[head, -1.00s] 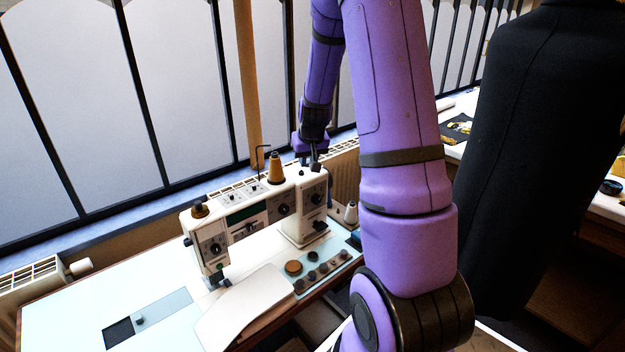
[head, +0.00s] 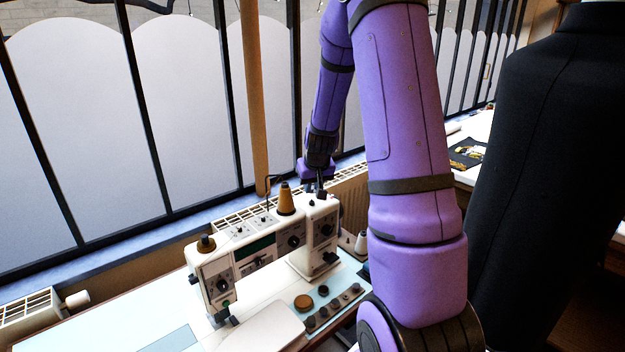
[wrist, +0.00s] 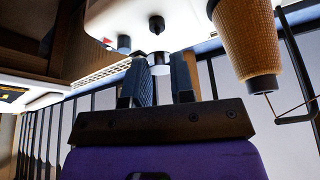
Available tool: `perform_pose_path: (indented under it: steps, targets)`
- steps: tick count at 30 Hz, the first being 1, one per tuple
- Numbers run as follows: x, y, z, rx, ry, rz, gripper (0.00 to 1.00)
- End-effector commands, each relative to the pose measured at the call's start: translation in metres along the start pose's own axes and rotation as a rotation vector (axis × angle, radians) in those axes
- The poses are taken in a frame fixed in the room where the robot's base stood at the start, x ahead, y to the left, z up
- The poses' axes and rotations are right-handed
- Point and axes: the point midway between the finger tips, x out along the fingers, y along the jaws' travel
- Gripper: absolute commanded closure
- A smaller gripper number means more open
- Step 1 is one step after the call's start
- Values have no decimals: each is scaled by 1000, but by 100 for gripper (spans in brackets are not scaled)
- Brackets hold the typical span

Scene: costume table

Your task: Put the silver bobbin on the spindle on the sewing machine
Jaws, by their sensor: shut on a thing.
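The white sewing machine (head: 262,252) stands on the table at the left of my arm in the head view. My gripper (head: 320,192) is low over the right end of its top. In the wrist view my gripper (wrist: 162,76) is shut on the silver bobbin (wrist: 160,63), which shows between its two fingertips. A short black spindle (wrist: 156,25) with a pointed end stands on the white machine top, just beyond the bobbin in the picture. A gap shows between bobbin and spindle. The bobbin is too small to make out in the head view.
A tan thread cone (wrist: 247,40) stands close to my gripper on the machine top; it also shows in the head view (head: 286,200). A bent wire guide (wrist: 300,85) is beside it. A barred window lies behind, and a black garment form (head: 560,170) stands at the right.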

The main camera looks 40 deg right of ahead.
Motion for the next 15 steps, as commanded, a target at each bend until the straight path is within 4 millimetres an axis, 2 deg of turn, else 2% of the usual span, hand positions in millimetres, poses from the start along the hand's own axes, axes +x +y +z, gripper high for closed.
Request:
perform_pose_path:
  steps: [15]
  targets:
    - [26,0,10,0,1,0,99]
